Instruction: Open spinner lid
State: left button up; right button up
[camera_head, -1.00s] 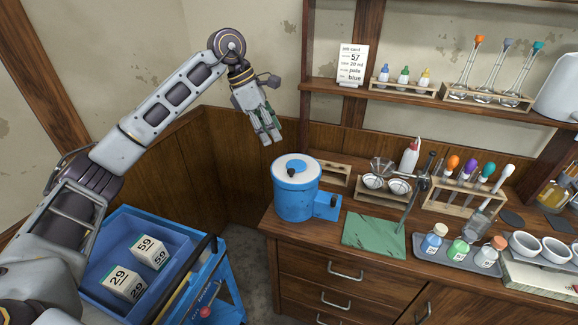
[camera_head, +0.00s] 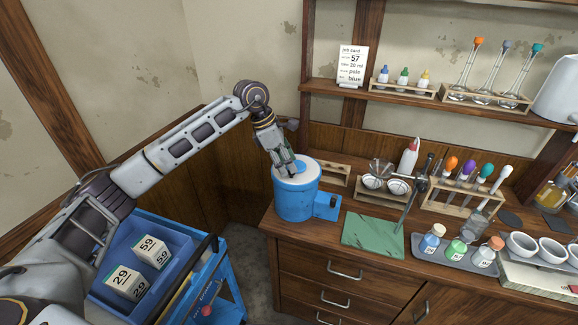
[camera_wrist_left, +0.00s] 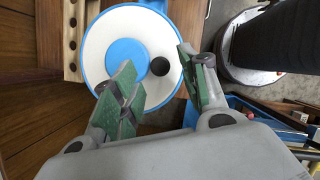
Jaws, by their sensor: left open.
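The spinner is a blue drum (camera_head: 295,202) on the left end of the wooden bench, with a blue block on its right side. Its lid (camera_head: 309,170) is white with a blue centre and lies shut on top. In the left wrist view the lid (camera_wrist_left: 98,48) shows from above, with a dark round knob (camera_wrist_left: 160,66) near its edge. My left gripper (camera_head: 287,172) is just above the lid; its fingers hide the knob in the head view. In the left wrist view its green-padded fingers (camera_wrist_left: 158,80) are apart, with the knob between and beyond them. I cannot tell whether they touch it. My right gripper is not in view.
A wooden rack (camera_head: 333,174) stands close behind the spinner, and a green mat (camera_head: 373,235) lies to its right. A grey tray of bottles (camera_head: 428,252) is further right. A blue cart (camera_head: 120,240) with numbered boxes stands at the left.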

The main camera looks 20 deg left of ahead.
pick_arm(q)
jog(key=shift+x, duration=1.2)
grip_shut()
